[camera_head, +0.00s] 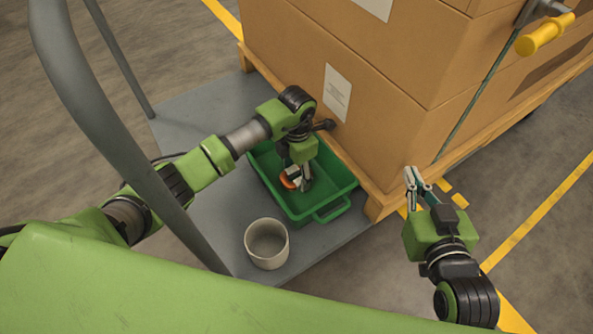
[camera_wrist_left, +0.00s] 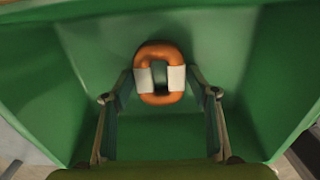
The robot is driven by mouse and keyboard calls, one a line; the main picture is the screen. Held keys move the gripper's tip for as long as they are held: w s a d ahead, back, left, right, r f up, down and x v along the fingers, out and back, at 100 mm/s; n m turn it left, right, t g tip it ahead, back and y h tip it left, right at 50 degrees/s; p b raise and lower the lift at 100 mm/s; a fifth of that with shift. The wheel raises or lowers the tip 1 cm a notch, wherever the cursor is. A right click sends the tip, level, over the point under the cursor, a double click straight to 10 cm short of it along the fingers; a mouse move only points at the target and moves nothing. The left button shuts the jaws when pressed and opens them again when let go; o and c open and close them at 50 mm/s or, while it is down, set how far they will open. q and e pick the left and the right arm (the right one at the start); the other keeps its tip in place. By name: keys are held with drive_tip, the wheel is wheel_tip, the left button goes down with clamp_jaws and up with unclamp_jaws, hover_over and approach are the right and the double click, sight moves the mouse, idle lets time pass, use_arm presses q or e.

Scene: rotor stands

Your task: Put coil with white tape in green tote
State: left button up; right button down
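The coil with white tape (camera_wrist_left: 160,52) is an orange ring with a white band on each side, seen between my left fingertips in the left wrist view. It also shows in the head view (camera_head: 288,183). My left gripper (camera_head: 301,184) points down inside the green tote (camera_head: 331,211). Its two fingers (camera_wrist_left: 160,80) press against the taped sides. I cannot tell whether the coil touches the tote floor. The tote's far left part is hidden behind my left arm. My right gripper (camera_head: 412,172) is empty, its fingers slightly apart, right of the tote.
The tote stands on a grey platform (camera_head: 205,205) with a round beige container (camera_head: 267,244) in front of it. Large cardboard boxes (camera_head: 345,60) on a wooden pallet (camera_head: 375,200) stand close behind and right. A grey rail (camera_head: 100,110) crosses at left. A yellow handle (camera_head: 545,34) is upper right.

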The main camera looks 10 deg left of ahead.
use_arm(q)
drive_tip(key=shift+r, duration=0.1)
idle(0.3)
wheel_tip(320, 180, up, 6)
drive_tip(key=shift+w+f+p, duration=0.1)
drive_tip(key=shift+f+p, duration=0.05)
drive_tip(key=shift+p, duration=0.75)
wheel_tip(320, 180, up, 6)
drive_tip(key=p, duration=0.1)
drive_tip(key=shift+r, duration=0.2)
use_arm(e)
drive_tip(key=s+d+f+g+h, duration=0.2)
drive_tip(key=s+d+f+g, duration=0.3)
drive_tip(key=s+f+g, duration=0.3)
drive_tip(key=s+f, duration=0.3)
drive_tip(key=s, duration=0.2)
drive_tip(key=shift+f+m, duration=0.3)
drive_tip(key=shift+f, duration=0.05)
use_arm(q)
drive_tip(key=shift+s+f, duration=0.1)
drive_tip(key=shift+s, duration=0.1)
